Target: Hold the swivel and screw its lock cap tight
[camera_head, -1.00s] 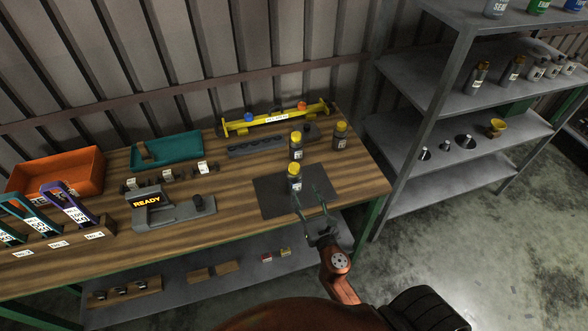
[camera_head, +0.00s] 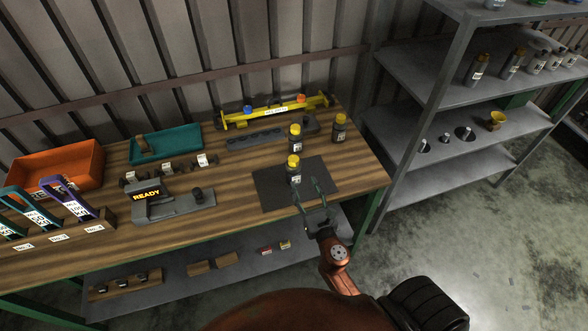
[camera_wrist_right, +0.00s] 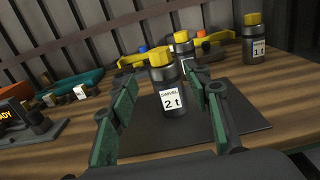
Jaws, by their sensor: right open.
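The swivel (camera_head: 293,173) is a dark bottle-shaped body with a yellow lock cap (camera_head: 293,160) on top. It stands upright on the dark mat (camera_head: 268,193). My right gripper (camera_head: 307,186) is open and empty at the near side of the swivel. Its two green-faced fingers frame the swivel in the wrist view, with the tips short of it. I cannot tell whether the cap is seated tight. My left gripper is not in view.
Similar yellow-capped bottles (camera_head: 295,138) (camera_head: 339,128) stand behind the swivel. A grey fixture (camera_head: 175,208) with a "READY" display is left of the mat. A yellow rack (camera_head: 272,112), teal tray (camera_head: 165,143) and orange bin (camera_head: 58,168) line the back. The front mat area is clear.

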